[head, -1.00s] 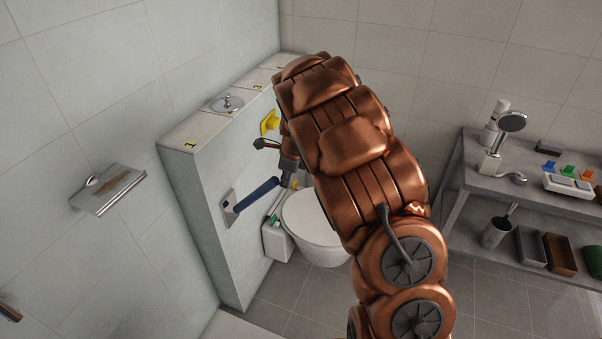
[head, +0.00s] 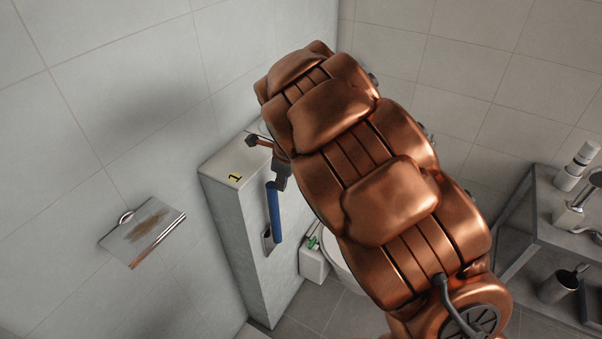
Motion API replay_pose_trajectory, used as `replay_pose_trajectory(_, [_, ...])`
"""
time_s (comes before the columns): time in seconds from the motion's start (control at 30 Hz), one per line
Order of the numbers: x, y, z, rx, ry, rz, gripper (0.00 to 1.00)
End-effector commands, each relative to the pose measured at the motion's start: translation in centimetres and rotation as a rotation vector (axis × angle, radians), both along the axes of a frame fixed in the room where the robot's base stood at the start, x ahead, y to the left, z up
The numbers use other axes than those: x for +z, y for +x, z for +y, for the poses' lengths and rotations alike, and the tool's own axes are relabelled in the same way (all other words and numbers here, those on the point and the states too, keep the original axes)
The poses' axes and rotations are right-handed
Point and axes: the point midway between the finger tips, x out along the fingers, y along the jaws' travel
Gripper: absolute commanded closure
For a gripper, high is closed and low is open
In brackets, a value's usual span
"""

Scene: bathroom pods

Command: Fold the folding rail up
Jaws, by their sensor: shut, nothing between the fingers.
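The folding rail (head: 273,213) is a blue bar on a grey wall plate (head: 267,241), fixed to the front of the low grey wall block. It stands close to upright, its top end near the block's top edge. My gripper (head: 279,180) is at the rail's upper end, at or touching it; the picture does not show exact contact. The gripper looks shut and its fingertips are small and partly hidden by my copper-coloured arm.
The wall block's ledge (head: 226,172) carries a yellow "1" tag. A paper holder (head: 143,232) is on the left wall. The toilet (head: 342,262) is mostly behind my arm. A grey shelf (head: 548,231) with bottles and cups stands at the right.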

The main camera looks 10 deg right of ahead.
Motion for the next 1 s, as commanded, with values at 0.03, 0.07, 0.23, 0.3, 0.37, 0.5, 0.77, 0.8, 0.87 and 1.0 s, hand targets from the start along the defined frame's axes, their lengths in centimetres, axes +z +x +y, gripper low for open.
replay_pose_trajectory(0.03, [0.8,0.6,1.1,0.005,0.010,-0.019,1.00])
replay_pose_trajectory(0.07, [0.8,0.6,1.5,0.007,0.008,-0.018,1.00])
replay_pose_trajectory(0.23, [0.2,1.4,3.2,0.010,-0.003,-0.013,1.00])
replay_pose_trajectory(0.3, [-0.1,1.5,3.6,0.011,-0.006,-0.009,1.00])
replay_pose_trajectory(0.37, [-0.3,1.5,3.8,0.010,-0.006,-0.006,1.00])
replay_pose_trajectory(0.5, [-0.7,1.6,4.2,0.012,-0.007,0.000,1.00])
replay_pose_trajectory(0.77, [-1.6,1.8,4.7,0.018,-0.006,0.014,1.00])
replay_pose_trajectory(0.8, [-1.7,1.8,4.6,0.020,-0.006,0.016,1.00])
replay_pose_trajectory(0.87, [-1.7,1.7,4.5,0.021,-0.006,0.018,1.00])
replay_pose_trajectory(1.0, [-1.3,1.1,3.2,0.020,-0.007,0.015,1.00])
